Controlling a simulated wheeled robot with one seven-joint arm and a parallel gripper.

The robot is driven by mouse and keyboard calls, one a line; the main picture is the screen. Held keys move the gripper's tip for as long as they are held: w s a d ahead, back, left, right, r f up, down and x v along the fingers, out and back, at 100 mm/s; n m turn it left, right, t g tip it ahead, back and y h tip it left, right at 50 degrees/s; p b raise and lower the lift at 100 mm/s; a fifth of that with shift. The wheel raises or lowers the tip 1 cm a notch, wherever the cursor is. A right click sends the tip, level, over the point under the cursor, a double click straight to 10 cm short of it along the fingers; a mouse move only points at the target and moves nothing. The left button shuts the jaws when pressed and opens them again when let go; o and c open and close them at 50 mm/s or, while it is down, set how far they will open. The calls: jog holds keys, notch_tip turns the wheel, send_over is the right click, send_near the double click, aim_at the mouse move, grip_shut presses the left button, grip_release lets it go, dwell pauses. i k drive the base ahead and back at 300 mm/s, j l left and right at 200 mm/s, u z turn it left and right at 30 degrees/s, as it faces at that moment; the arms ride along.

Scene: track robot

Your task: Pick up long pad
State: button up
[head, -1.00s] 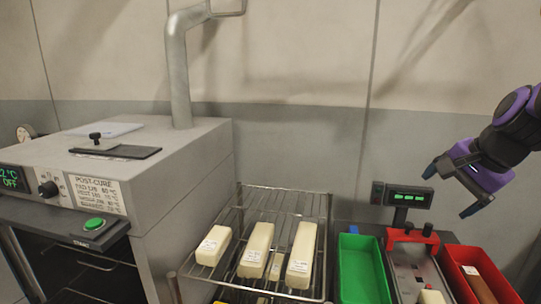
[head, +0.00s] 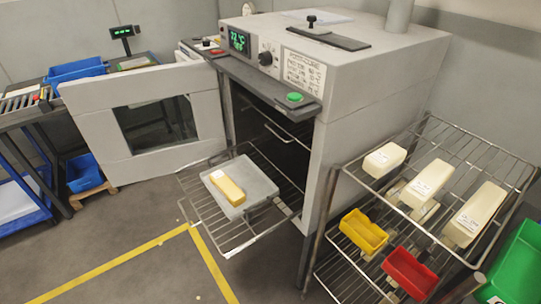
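Three cream pads with white labels lie on the top shelf of a wire rack (head: 462,149): a short pad (head: 385,160) at left, a longer pad (head: 432,179) in the middle and the longest-looking pad (head: 483,205) at right. A yellow pad (head: 228,188) with a white label lies in a grey tray (head: 262,184) on the pulled-out wire shelf of the oven. My gripper is outside the current view.
The oven (head: 390,62) stands left of the rack, its door (head: 85,105) swung wide open. A yellow bin (head: 363,231) and a red bin (head: 410,270) sit on the lower rack shelf. A green bin (head: 517,265) is at far right. The floor in front is clear.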

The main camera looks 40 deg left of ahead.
aim_at(233, 194)
jog(key=u, duration=1.9)
jog(key=k+z, duration=0.15)
jog(key=z, duration=2.7)
jog(key=k+j, duration=0.2)
jog(key=k+j+u, duration=0.1)
jog(key=j, duration=0.35)
jog(key=k+j, duration=0.25)
jog(key=k+j+u, duration=0.1)
jog(key=j, duration=0.3)
jog(key=k+j, duration=0.2)
jog(key=j, duration=0.15)
jog(key=k+j+u, duration=0.1)
jog(key=j, duration=0.25)
jog(key=k+j+u, duration=0.1)
jog(key=j, duration=0.25)
jog(key=k+j, duration=0.1)
jog(key=j, duration=0.35)
jog(key=k+j+u, duration=0.1)
jog(key=j, duration=0.3)
jog(key=k+j, duration=0.1)
jog(key=j, duration=0.35)
jog(key=u, duration=0.05)
